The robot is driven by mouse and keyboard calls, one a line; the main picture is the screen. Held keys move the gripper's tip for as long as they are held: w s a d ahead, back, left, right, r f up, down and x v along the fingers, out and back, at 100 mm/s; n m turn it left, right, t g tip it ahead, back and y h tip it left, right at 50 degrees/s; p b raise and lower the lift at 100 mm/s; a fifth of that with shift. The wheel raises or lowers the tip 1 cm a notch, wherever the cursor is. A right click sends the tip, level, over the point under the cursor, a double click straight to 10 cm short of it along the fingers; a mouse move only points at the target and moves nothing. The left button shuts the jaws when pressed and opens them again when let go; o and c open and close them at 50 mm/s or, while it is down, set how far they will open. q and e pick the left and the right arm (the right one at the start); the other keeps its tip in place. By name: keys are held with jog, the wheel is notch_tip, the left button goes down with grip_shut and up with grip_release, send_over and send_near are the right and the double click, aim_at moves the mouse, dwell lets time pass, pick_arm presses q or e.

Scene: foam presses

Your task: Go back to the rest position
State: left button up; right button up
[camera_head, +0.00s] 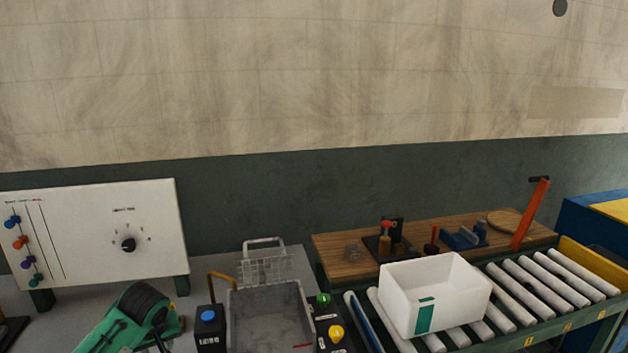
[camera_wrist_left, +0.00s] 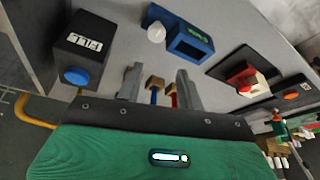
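My left gripper (camera_wrist_left: 158,80) shows in the left wrist view. Its two grey fingers stand apart, and nothing is pinched between them. Small items with blue and red stems and brown tops (camera_wrist_left: 154,86) show in the gap, seemingly beyond the fingers. In the head view, the green and black part of my left arm (camera_head: 135,318) is over the grey table at the lower left; its fingertips cannot be made out there. My right arm and gripper are not in view.
Near my left gripper are a black box with a blue button (camera_head: 208,318), a grey bin (camera_head: 268,318), a blue device (camera_wrist_left: 190,42) and a red-and-white item (camera_wrist_left: 243,76). A white panel (camera_head: 100,235) stands behind. A white crate (camera_head: 435,290) sits on the roller conveyor (camera_head: 530,290).

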pick_arm(q)
jog(key=s+d+f+m+h, duration=0.1)
jog(key=s+d+f+m, duration=0.2)
jog(key=s+d+f, duration=0.45)
jog(key=s+d+f+m+h, duration=0.1)
jog(key=s+d+f+m, duration=0.3)
jog(key=s, duration=0.6)
jog(key=s+d+r+m, duration=0.1)
jog(key=s+d, duration=0.1)
jog(key=s, duration=1.7)
notch_tip(320, 180, down, 29)
jog(key=g, duration=0.1)
jog(key=s+a+f, duration=0.2)
jog(key=s+f, duration=0.7)
jog(key=f, duration=0.1)
jog(key=s+a+f+g, duration=0.1)
jog(key=s+f, duration=0.9)
jog(key=f, duration=0.1)
jog(key=shift+a+f+m, duration=0.2)
jog(key=shift+a+m, duration=0.2)
jog(key=shift+s, duration=0.1)
